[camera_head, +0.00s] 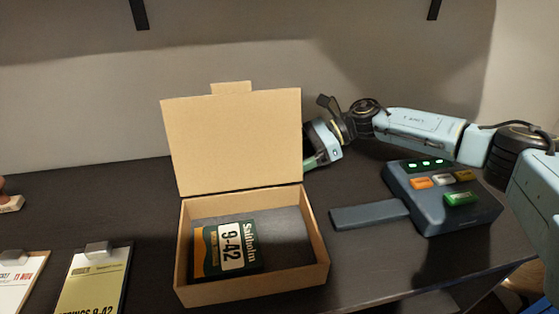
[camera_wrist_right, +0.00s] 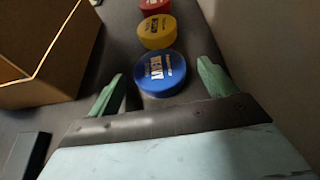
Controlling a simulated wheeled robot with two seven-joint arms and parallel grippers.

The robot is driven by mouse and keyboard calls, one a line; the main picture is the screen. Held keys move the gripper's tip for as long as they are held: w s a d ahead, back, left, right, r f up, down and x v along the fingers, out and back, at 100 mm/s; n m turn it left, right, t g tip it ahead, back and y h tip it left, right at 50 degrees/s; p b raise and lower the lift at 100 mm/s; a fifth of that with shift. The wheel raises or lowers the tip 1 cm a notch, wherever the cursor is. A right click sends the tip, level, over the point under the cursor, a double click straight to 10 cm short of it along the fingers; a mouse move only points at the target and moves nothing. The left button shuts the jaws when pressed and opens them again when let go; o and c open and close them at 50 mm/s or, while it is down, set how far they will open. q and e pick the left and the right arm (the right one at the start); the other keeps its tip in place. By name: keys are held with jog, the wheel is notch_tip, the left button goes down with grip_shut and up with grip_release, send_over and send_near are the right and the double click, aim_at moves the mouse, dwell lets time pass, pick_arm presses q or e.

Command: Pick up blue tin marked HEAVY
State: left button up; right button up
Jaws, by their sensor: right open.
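The blue tin (camera_wrist_right: 161,82) is a round, flat tin with white lettering on its lid, which looks like HEAVY. It lies on the dark table in the right wrist view, between and just beyond the tips of my right gripper (camera_wrist_right: 161,72). The fingers are open, one on each side, and hold nothing. In the head view my right gripper (camera_head: 315,157) is partly hidden behind the raised lid of the cardboard box, and the blue tin is hidden there too. My left gripper is not in view.
A yellow tin (camera_wrist_right: 157,32) and a red tin (camera_wrist_right: 154,6) stand in line beyond the blue one. The open cardboard box (camera_head: 254,287) holds a Saitholm 9-42 pack (camera_head: 228,248). A button device (camera_head: 441,205) stands at the right. Clipboards (camera_head: 95,278) lie at the left.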

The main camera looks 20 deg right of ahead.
jog(key=shift+a, duration=0.1)
jog(key=shift+c, duration=0.3)
jog(key=c, duration=1)
